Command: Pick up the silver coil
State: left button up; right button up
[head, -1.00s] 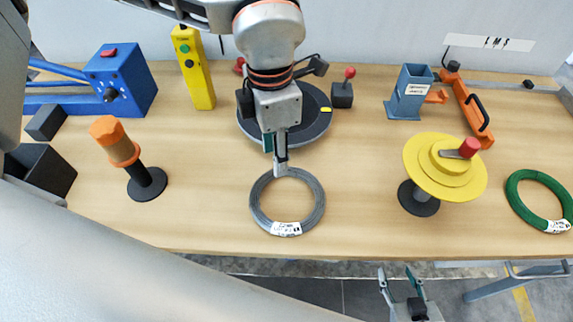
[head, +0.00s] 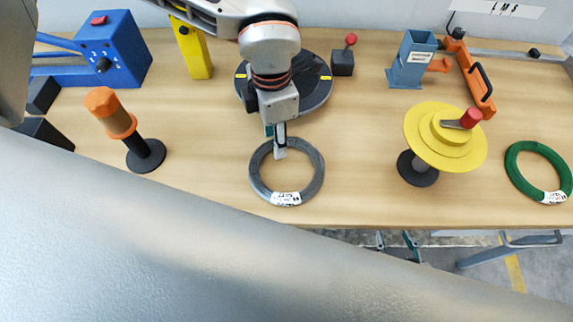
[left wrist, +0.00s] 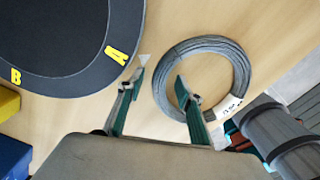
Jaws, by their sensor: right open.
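The silver coil (head: 316,184), a grey wire ring with a white label, lies flat near the table's front edge. It also shows in the left wrist view (left wrist: 237,67). My left gripper (head: 280,153) points down at the coil's far rim. In the left wrist view its fingers (left wrist: 162,72) are apart, one outside the ring and one over the rim. I cannot tell whether they touch the coil. My right gripper (head: 395,241) is open and empty beyond the table's front edge, partly hidden by my grey arm.
A black turntable (head: 315,92) lies behind the coil. An orange-topped post (head: 113,116) stands left, and a yellow disc spool (head: 420,137) right. A green coil (head: 513,172) lies far right. Table between the silver coil and spool is clear.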

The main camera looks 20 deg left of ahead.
pick_arm(q)
grip_shut()
jog(key=shift+r, duration=0.15)
